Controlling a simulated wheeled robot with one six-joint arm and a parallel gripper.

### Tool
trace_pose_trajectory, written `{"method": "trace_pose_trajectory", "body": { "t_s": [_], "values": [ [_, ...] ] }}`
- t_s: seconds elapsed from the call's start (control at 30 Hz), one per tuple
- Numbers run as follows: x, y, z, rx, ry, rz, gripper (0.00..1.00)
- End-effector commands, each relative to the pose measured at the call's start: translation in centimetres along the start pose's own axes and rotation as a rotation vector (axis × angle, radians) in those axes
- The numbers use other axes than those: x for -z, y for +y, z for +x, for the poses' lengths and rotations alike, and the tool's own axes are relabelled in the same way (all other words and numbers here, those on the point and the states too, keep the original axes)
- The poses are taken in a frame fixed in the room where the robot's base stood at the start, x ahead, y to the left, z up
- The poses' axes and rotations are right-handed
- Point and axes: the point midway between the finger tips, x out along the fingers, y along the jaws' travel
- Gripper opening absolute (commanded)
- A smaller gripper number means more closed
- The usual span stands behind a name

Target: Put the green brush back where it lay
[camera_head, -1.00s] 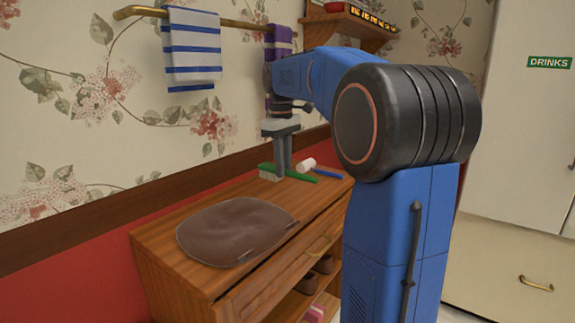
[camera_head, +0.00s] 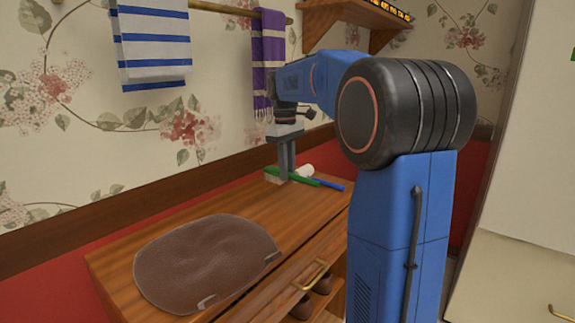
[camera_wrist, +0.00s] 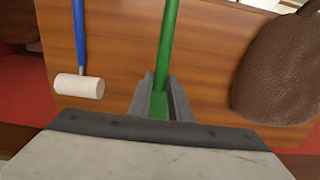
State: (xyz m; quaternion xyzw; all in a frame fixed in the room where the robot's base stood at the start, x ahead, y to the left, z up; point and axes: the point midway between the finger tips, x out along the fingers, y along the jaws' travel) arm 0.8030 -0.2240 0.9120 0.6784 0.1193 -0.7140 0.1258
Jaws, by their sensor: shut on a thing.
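The green brush (camera_head: 303,181) has a long green handle and pale bristles at its left end. My gripper (camera_head: 287,178) is shut on it close to the brush head, at the wall side of the wooden cabinet top (camera_head: 210,205). In the wrist view the green handle (camera_wrist: 169,45) runs up the picture from between the two fingers of my gripper (camera_wrist: 160,108). The bristles are hidden there. The brush is at or just above the cabinet top; I cannot tell whether it touches.
A white roller (camera_wrist: 79,86) with a blue handle (camera_wrist: 79,30) lies beside the brush. A brown leathery oval thing (camera_head: 205,262) lies on the cabinet's nearer part. Towels hang from a brass rail (camera_head: 230,9) above. Bare wood lies between the brush and the brown thing.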

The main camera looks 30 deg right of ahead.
Motion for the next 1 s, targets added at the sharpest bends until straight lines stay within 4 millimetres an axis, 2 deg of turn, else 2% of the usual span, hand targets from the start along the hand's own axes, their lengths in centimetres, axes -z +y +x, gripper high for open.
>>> {"method": "trace_pose_trajectory", "body": {
  "t_s": [0.5, 1.0],
  "values": [
    [0.2, 0.0, 3.8, 0.000, 0.000, 0.000, 0.00],
    [0.2, 0.0, 4.5, 0.000, 0.001, 0.000, 0.00]
  ]
}}
